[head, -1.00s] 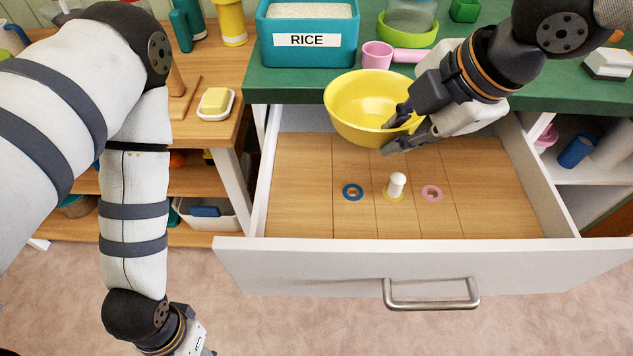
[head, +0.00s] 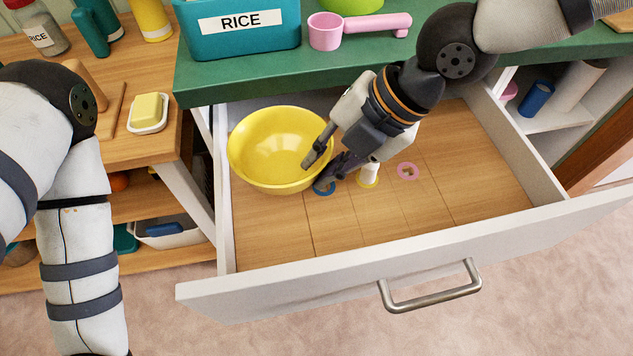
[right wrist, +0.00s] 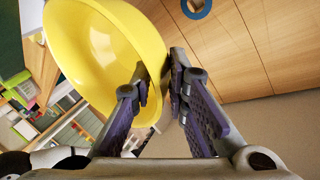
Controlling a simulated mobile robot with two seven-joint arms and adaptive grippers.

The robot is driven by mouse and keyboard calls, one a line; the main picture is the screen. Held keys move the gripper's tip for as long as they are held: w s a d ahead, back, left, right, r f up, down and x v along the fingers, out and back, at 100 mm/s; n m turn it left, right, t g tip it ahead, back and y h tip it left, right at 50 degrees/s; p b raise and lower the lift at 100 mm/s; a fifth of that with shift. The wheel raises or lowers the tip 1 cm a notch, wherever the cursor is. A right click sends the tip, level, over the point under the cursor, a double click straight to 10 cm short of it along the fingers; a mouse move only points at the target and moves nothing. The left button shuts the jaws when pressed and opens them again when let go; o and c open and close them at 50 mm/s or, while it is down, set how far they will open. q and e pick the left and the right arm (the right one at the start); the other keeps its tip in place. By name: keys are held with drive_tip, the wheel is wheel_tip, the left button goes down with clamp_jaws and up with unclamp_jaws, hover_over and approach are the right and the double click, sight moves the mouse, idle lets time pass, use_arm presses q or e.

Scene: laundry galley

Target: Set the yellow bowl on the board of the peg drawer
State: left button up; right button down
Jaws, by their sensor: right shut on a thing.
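The yellow bowl (head: 270,150) is upright or nearly so over the left back part of the open peg drawer (head: 300,268). I cannot tell whether it touches the wooden board (head: 480,180). My right gripper (head: 318,170) is shut on the bowl's right rim. In the right wrist view the bowl (right wrist: 95,45) has its wall between my fingertips (right wrist: 158,72). A white peg (head: 371,169) stands on the board with a yellow ring (head: 368,183) around its base. A blue ring (head: 324,189), partly hidden, and a pink ring (head: 408,171) mark the board. My left gripper is out of view.
The green counter (head: 225,85) behind the drawer holds a teal rice bin (head: 245,40) and a pink scoop (head: 325,32). A butter dish (head: 148,112) is on the wooden table at left. The board's right and front parts are clear.

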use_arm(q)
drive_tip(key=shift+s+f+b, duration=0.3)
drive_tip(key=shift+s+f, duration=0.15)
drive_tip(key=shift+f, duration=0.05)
use_arm(e)
wheel_tip(320, 180, down, 7)
drive_tip(key=shift+r, duration=0.1)
drive_tip(key=shift+f, duration=0.25)
drive_tip(key=c, duration=1.6)
unclamp_jaws()
drive_tip(key=shift+o, duration=0.2)
drive_tip(key=shift+r, duration=0.1)
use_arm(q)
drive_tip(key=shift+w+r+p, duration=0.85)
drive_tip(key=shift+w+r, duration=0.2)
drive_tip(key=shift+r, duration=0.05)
use_arm(e)
drive_tip(key=v, duration=1.2)
drive_tip(key=shift+d, duration=0.1)
